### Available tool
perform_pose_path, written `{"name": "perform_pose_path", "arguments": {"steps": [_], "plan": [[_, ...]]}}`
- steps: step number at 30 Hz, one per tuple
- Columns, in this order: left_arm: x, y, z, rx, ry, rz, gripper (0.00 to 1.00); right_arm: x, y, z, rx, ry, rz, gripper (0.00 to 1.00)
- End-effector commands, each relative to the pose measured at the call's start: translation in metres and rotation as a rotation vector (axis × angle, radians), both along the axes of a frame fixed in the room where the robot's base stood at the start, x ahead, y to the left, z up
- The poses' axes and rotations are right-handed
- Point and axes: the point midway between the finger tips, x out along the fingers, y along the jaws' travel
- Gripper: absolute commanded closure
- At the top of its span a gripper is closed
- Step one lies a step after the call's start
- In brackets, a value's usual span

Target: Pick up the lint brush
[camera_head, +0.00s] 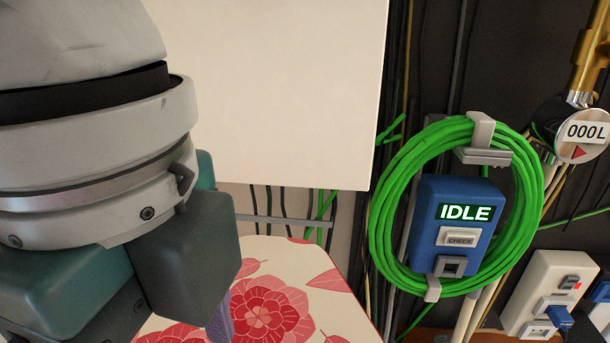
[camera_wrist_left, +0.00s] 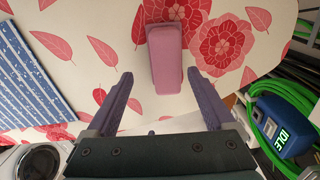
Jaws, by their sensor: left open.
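A pink, elongated block-like object, which looks like the lint brush (camera_wrist_left: 166,58), lies on a white surface with a red floral print (camera_wrist_left: 85,20) in the left wrist view. My left gripper (camera_wrist_left: 160,74) is open, with its purple fingers spread on either side of the brush's near end. The fingers do not visibly touch it, and I cannot tell how far above it they are. In the head view, my left gripper (camera_head: 222,316) shows only part of a finger, and the brush is hidden. My right gripper is in neither view.
A blue box reading IDLE (camera_head: 455,228) hangs inside a green cable coil (camera_head: 384,215) at the right. A blue-and-white patterned item (camera_wrist_left: 30,85) lies left of the brush. A large pale panel (camera_head: 280,90) stands behind the floral surface.

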Motion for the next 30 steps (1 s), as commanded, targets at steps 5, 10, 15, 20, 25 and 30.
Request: {"name": "perform_pose_path", "arguments": {"steps": [5, 10, 15, 20, 25, 30], "plan": [[0.004, -0.001, -0.021, 0.0, 0.001, 0.001, 0.12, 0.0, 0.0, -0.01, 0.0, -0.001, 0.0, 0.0], [0.007, -0.001, -0.048, -0.001, 0.001, 0.0, 0.12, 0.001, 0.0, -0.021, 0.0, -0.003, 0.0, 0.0], [0.007, -0.001, -0.053, -0.001, -0.001, 0.0, 0.12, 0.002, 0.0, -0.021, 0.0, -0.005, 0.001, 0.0], [0.007, -0.001, -0.052, -0.001, -0.001, 0.0, 0.18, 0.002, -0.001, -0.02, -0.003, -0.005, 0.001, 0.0], [0.007, -0.001, -0.052, -0.001, -0.001, 0.0, 0.37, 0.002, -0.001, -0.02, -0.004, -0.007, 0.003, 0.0], [0.007, -0.001, -0.052, -0.001, -0.001, -0.001, 0.56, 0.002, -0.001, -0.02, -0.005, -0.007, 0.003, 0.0]]}}
